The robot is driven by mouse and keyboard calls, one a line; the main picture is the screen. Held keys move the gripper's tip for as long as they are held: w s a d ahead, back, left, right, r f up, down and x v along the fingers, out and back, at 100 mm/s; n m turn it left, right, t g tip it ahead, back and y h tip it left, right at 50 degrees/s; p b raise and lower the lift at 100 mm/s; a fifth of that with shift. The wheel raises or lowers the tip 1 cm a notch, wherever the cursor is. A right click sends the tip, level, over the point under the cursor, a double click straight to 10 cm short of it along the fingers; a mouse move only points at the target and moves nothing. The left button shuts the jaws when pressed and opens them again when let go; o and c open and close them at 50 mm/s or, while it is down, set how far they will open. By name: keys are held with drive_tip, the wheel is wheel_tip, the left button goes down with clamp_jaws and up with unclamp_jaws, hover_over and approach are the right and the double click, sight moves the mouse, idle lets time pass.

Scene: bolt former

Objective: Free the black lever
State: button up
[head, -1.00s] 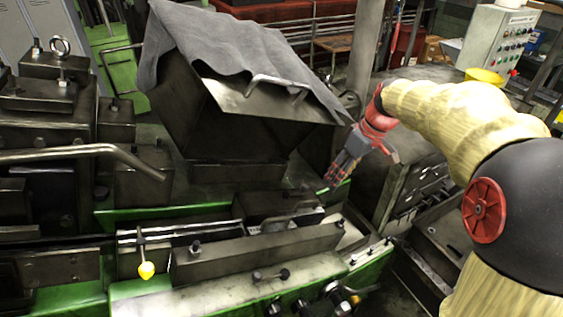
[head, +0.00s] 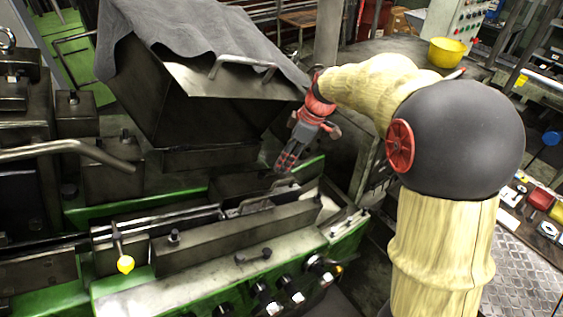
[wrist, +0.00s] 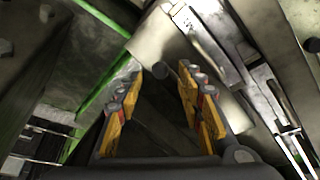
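My gripper (head: 287,164) hangs over the far right end of the machine's slide, with its fingers pointing down. In the wrist view its two yellow-padded fingers (wrist: 160,78) stand apart. A small dark round-ended piece (wrist: 158,70) shows between the fingertips; I cannot tell whether it is the black lever or whether it is touched. In the head view a dark block with a handle-like part (head: 284,184) lies just below the fingertips. A short black bar (head: 254,256) lies on the front ledge. I cannot tell for sure which piece is the black lever.
A large cloth-draped hood (head: 205,50) stands left of my gripper. A long dark bar (head: 235,235) runs along the slide in front. A yellow bowl (head: 447,52) sits at the back right.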

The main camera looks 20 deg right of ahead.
sight(270, 173)
drive_tip(key=shift+x, duration=1.5)
drive_tip(key=shift+c, duration=0.5)
clamp_jaws()
